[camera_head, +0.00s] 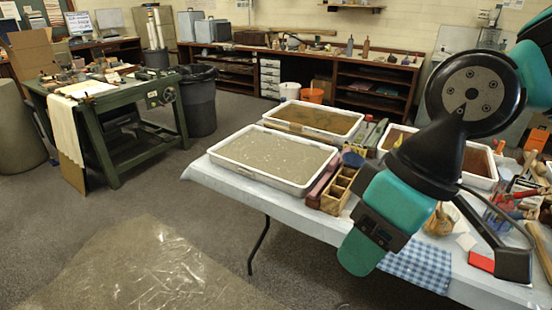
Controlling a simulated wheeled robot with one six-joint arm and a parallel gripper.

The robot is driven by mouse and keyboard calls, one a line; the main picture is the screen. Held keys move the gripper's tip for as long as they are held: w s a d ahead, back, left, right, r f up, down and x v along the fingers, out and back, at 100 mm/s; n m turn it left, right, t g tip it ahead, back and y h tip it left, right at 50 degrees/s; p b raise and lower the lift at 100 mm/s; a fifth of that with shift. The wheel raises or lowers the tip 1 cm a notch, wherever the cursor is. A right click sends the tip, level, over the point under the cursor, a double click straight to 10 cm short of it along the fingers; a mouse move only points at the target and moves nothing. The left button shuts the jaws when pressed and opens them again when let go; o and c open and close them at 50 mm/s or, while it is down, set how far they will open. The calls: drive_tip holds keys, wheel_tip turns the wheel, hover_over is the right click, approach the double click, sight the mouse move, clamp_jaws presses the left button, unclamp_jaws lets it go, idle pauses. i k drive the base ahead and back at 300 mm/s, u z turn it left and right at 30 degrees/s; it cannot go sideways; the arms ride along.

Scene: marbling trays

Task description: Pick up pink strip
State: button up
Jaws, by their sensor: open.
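A long dull pink strip (321,186) lies on the covered table, along the right side of the front white tray. It is between that tray and a wooden divided box (339,190). My teal and black arm comes in from the upper right and hangs over the table's front part, right of the strip and apart from it in the picture. The jaws of my gripper cannot be made out in this view. My arm hides part of the table behind it.
The front white tray (228,165) holds grey liquid, and another white tray (270,116) stands behind it. A brown-filled tray (487,181) is partly behind my arm. A checked blue cloth (424,266) and a red flat piece (481,262) lie at the front. Floor left is open.

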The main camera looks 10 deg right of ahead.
sight(336, 163)
drive_tip(key=u, duration=0.45)
drive_tip(key=i, duration=1.35)
drive_tip(key=z, duration=0.75)
